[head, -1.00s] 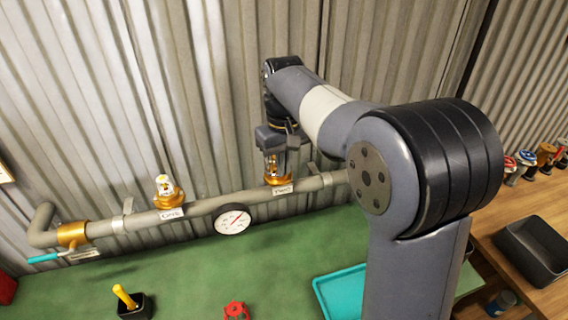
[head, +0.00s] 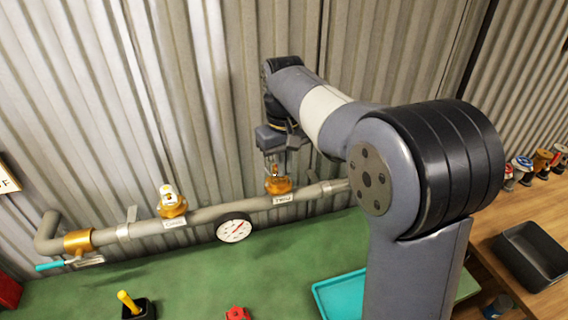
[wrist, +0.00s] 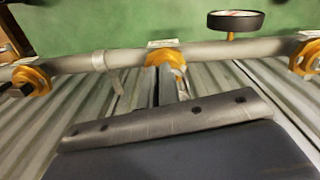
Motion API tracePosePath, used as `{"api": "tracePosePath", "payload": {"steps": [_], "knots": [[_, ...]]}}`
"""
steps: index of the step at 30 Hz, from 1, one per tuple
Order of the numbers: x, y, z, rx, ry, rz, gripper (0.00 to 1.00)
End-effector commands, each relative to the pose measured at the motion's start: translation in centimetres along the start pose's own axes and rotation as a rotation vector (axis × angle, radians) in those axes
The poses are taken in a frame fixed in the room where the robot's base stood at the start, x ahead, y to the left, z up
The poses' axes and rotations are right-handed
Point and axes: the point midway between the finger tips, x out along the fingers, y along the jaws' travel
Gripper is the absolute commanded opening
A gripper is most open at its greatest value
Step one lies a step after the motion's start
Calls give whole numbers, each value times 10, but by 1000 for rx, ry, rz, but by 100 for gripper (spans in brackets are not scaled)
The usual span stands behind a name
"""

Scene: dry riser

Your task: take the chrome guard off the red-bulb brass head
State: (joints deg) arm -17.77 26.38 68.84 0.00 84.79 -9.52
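My gripper (head: 272,138) points down over the right-hand brass head (head: 278,185) on the grey pipe. Thin pale, chrome-looking bars (head: 267,158) show between the gripper and this head; I cannot tell guard from fingers for certain. No red bulb can be made out; the gripper covers the head's top. The left brass head (head: 173,205) carries a pale, yellowish-white top.
The pipe (head: 204,215) runs along the corrugated wall, with a round gauge (head: 234,228) between the heads and a teal-handled valve (head: 77,243) at left. A teal tray (head: 342,296), a yellow-handled tool (head: 128,302) and a red handwheel (head: 238,313) lie on the green surface. A black bin (head: 533,254) stands right.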

Motion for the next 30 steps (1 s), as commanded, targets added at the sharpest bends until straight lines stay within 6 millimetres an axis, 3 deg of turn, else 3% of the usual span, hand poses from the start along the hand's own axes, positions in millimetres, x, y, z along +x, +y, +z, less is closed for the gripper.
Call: {"api": "tracePosePath", "payload": {"steps": [30], "knots": [[-31, 0, 0, 0, 1, 0, 0]]}}
